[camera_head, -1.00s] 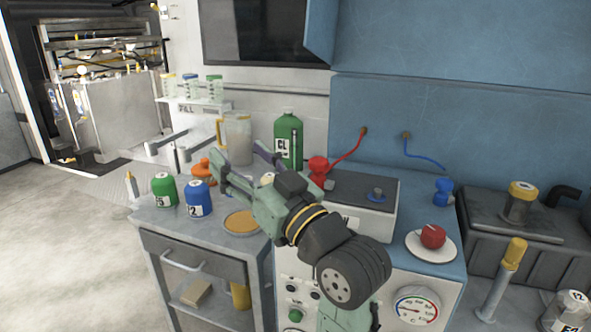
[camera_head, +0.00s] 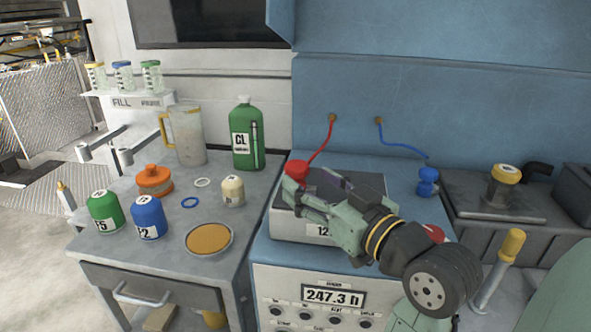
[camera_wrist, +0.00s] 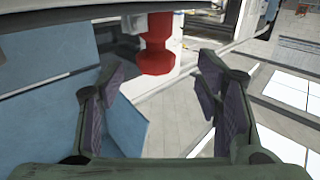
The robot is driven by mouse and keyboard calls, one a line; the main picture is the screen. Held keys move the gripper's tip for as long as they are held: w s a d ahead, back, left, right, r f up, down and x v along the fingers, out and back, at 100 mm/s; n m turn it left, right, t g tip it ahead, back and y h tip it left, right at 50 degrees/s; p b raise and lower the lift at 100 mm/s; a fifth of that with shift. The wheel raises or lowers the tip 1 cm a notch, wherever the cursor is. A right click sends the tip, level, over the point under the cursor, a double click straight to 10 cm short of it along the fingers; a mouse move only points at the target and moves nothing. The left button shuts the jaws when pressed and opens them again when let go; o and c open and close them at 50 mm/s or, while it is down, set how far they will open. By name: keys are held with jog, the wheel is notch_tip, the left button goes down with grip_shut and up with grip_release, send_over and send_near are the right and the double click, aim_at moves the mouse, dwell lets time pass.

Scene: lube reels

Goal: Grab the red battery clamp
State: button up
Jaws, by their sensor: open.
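The red battery clamp (camera_head: 297,171) sits at the back left corner of the grey battery box (camera_head: 302,228), with a red cable running from it up to the blue wall. My gripper (camera_head: 308,190) is open and empty, over the top of the box with its fingers pointing left, close to the clamp. In the wrist view the red clamp (camera_wrist: 157,52) shows at the top centre, sideways between the two spread fingers of my gripper (camera_wrist: 168,92) but beyond them. I cannot tell the exact gap. My fingers hide part of the box top.
A blue clamp (camera_head: 428,182) on a blue cable stands right of the box. Left are a green bottle (camera_head: 247,140), a jug (camera_head: 188,138), a cream jar (camera_head: 233,190), an orange pot (camera_head: 154,180) and a pan (camera_head: 209,239). A yellow-topped handle (camera_head: 512,245) rises at right.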

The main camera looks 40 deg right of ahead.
aim_at(304, 176)
jog(key=w, duration=0.2)
jog(key=w+p, duration=0.1)
jog(key=w+d+p, duration=0.1)
jog(key=w, duration=0.1)
jog(key=shift+w, duration=0.3)
jog(key=shift+c, duration=0.4)
jog(key=c, duration=1.2)
